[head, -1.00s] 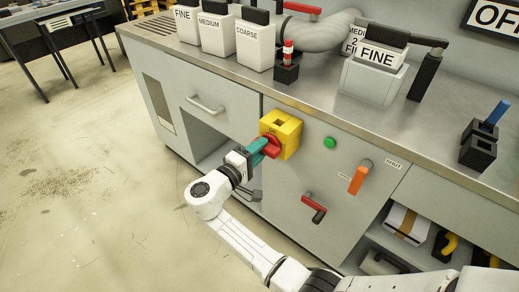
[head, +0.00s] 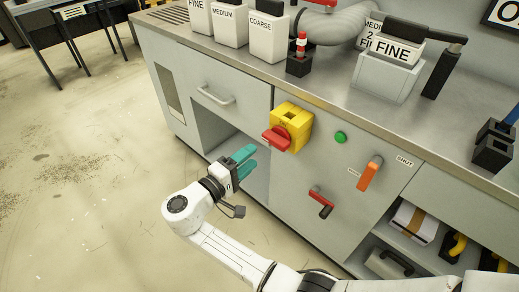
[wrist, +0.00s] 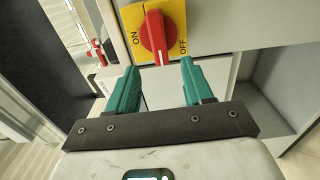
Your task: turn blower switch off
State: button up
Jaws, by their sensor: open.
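The blower switch is a yellow box (head: 300,124) on the cabinet front with a red rotary handle (head: 276,139). In the wrist view the red handle (wrist: 157,38) lies lengthwise between the printed words ON, at left, and OFF, at right, on the yellow face (wrist: 180,15). Its long axis points at neither word. My gripper (head: 245,161) has teal fingers, open and empty, to the left of and below the handle and apart from it. In the wrist view my open fingers (wrist: 158,68) are in line with the handle, one on each side of it.
A green button (head: 340,137), an orange lever (head: 369,172) and a red-handled lever (head: 321,201) are on the cabinet front right of the switch. A drawer handle (head: 215,96) is at left, above an open recess. Bins stand on the countertop (head: 335,103).

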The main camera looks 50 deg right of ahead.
jog(key=shift+a, duration=1.1)
jog(key=s+d+f+m+y, duration=0.1)
jog(key=s+f+y, duration=0.65)
jog(key=s, duration=0.35)
jog(key=s+d+f+y, duration=0.2)
jog(key=s+f+y, duration=0.4)
jog(key=s+f, duration=0.3)
jog(key=s+a+r+y, duration=0.2)
jog(key=s+a+y, duration=0.25)
jog(key=s, duration=0.25)
notch_tip(320, 180, up, 14)
jog(key=a+p, duration=0.1)
jog(key=p, duration=1.2)
